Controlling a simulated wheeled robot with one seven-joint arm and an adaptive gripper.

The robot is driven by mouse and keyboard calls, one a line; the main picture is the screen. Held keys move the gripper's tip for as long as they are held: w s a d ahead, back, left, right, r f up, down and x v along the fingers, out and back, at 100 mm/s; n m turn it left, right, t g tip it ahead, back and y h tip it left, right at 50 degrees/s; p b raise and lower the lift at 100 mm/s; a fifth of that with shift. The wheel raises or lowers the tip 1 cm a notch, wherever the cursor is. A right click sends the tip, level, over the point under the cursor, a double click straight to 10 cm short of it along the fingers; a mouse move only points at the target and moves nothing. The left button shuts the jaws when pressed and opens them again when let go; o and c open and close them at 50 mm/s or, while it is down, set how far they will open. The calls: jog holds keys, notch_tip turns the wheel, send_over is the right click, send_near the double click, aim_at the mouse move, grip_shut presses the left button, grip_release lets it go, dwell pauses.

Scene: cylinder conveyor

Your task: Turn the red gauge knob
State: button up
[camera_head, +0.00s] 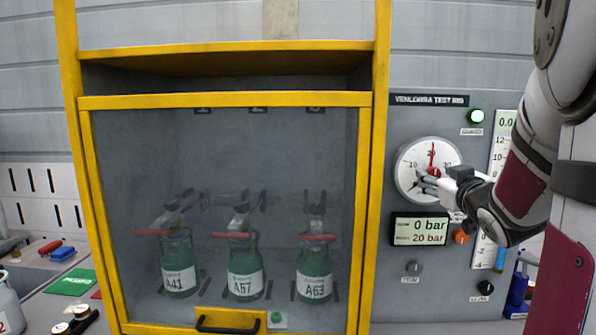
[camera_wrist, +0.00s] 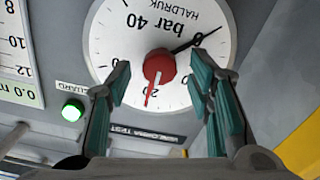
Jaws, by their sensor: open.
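The red knob (camera_head: 436,171) sits at the middle of the round white gauge (camera_head: 407,163) on the grey panel at right. In the wrist view the red knob (camera_wrist: 160,66) carries a thin red pointer towards the 20 mark. A separate black needle on the white gauge dial (camera_wrist: 118,30) points towards the 0. My gripper (camera_head: 427,182) is at the gauge face and partly covers it. In the wrist view its teal-padded fingers (camera_wrist: 158,72) are apart, one on each side of the knob, with visible gaps. Their depth relative to the knob is unclear.
A yellow-framed cabinet (camera_head: 383,190) with three green cylinders behind its pane stands left of the panel. Below the gauge are a display (camera_head: 420,229) reading 0 bar and 20 bar, and an orange knob (camera_head: 461,237). A green guard lamp (camera_head: 476,116) glows above.

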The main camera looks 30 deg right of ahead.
jog(key=shift+w+d, duration=0.35)
jog(key=shift+w, duration=0.25)
grip_shut()
jog(key=shift+n+b, duration=0.3)
jog(key=n+b, duration=0.4)
jog(key=n, duration=0.1)
jog(key=shift+f, duration=0.1)
jog(key=n+b, duration=0.4)
jog(key=n, duration=0.2)
jog(key=shift+n, duration=0.4)
